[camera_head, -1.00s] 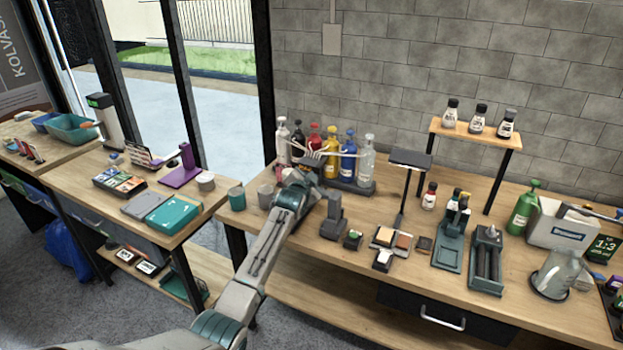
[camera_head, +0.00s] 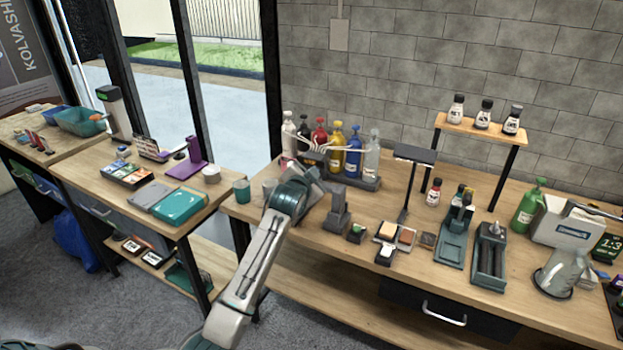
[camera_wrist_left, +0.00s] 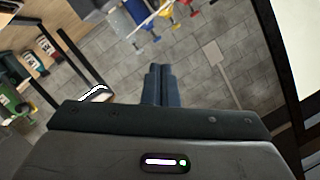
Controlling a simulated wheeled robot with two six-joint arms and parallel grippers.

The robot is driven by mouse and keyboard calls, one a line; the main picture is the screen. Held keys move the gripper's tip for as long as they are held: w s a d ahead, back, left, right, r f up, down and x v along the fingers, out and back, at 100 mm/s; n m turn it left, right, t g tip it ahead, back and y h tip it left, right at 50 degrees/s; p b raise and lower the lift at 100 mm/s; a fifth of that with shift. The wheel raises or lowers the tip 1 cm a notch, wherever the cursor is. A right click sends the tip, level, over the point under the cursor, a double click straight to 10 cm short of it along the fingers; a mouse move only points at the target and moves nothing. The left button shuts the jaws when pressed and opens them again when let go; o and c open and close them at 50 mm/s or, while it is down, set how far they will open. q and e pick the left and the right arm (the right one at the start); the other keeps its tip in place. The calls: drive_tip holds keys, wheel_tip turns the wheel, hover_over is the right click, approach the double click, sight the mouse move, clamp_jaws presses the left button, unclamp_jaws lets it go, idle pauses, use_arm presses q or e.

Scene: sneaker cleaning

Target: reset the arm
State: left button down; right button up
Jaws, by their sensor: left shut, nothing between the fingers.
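My left arm (camera_head: 258,250) reaches from the bottom of the head view toward the back bench. Its wrist end is above the bench near the row of pump bottles. In the left wrist view my left gripper (camera_wrist_left: 157,82) has its two fingers together, with nothing between them. They point at the grey block wall (camera_wrist_left: 195,60). My right gripper is in neither view.
The wooden bench (camera_head: 330,255) carries colored pump bottles (camera_head: 353,152), a grey stand (camera_head: 338,210), a black-topped post (camera_head: 415,155) and a small raised shelf (camera_head: 480,128) with bottles. A side table (camera_head: 75,172) holds a teal box (camera_head: 182,206). Grey floor lies between.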

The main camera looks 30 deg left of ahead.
use_arm(q)
drive_tip(key=shift+s, duration=0.45)
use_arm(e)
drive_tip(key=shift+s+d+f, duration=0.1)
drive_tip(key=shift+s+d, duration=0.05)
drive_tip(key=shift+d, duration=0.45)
use_arm(q)
drive_tip(key=shift+r, duration=0.1)
